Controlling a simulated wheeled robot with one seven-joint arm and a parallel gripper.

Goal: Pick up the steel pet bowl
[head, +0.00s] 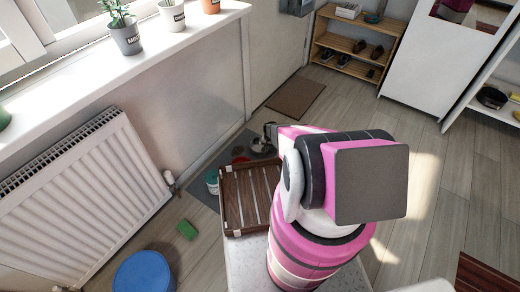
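A small steel pet bowl (262,146) is in the head view, on the floor by the wall at the far end of a grey mat (203,191). My pink and black arm hides part of the area to its right. A dark piece at the end of my arm, which looks like my gripper (270,131), shows just above the bowl in the picture. Most of the gripper is hidden behind the arm. I cannot tell whether it touches the bowl or how its fingers stand.
A red dish (240,160) and a teal-and-white tin (212,181) are near the bowl. A brown slatted wooden tray (232,203) is in front. A radiator (75,205), green sponge (187,229) and blue stool (145,272) are left. Floor beyond the doormat (295,97) is clear.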

